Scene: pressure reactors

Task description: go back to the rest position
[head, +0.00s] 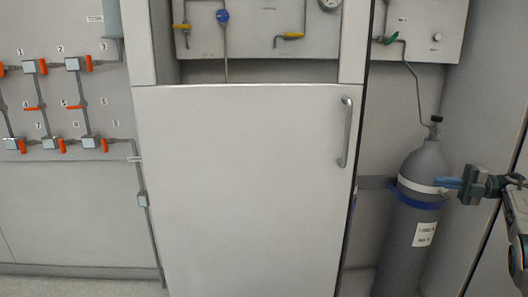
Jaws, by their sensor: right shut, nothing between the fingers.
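My right gripper (448,183) comes in from the right edge of the head view, with dark links and blue fingers pointing left. Its fingers are shut with nothing between them. The fingertips overlap the right side of a grey gas cylinder (405,245) in the picture; I cannot tell how far in front of it they are. My left gripper is not in view.
A closed white cabinet door (245,190) with a handle (346,132) fills the middle. Valves with orange handles (80,64) line the left wall. A panel with a blue knob (222,16) is above the door. A grey wall stands at right.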

